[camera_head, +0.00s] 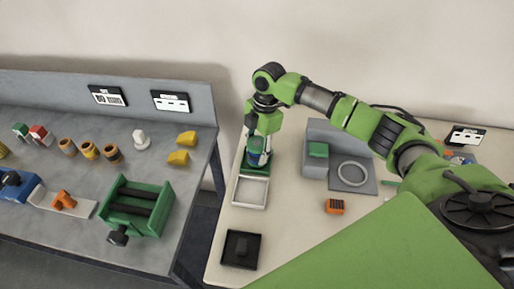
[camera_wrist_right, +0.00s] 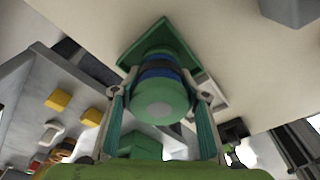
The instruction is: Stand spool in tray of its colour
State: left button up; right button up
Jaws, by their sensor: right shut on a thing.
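My right gripper (camera_head: 259,151) is shut on a spool (camera_head: 257,158) with green ends and a blue and dark middle. The spool also shows in the right wrist view (camera_wrist_right: 161,99), gripped between the two fingers, with its round green end facing the camera. It is upright over the green tray (camera_wrist_right: 137,47), which shows behind it; whether it touches the tray floor I cannot tell. My left gripper is not in view.
A grey stepped fixture with a green block (camera_head: 318,150) and a ring (camera_head: 354,172) stands to the right. The left bench carries a green vise (camera_head: 136,207) and several small parts. A gap separates the tables.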

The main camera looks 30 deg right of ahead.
jog(key=shift+f, duration=0.15)
jog(key=o, duration=1.4)
jog(key=r+b, duration=0.1)
jog(key=r, duration=0.3)
jog(key=d+r+b, duration=0.1)
jog(key=r, duration=0.7)
jog(key=shift+w+d+b, duration=0.15)
jog(key=shift+d+b, duration=0.2)
jog(key=shift+b, duration=0.05)
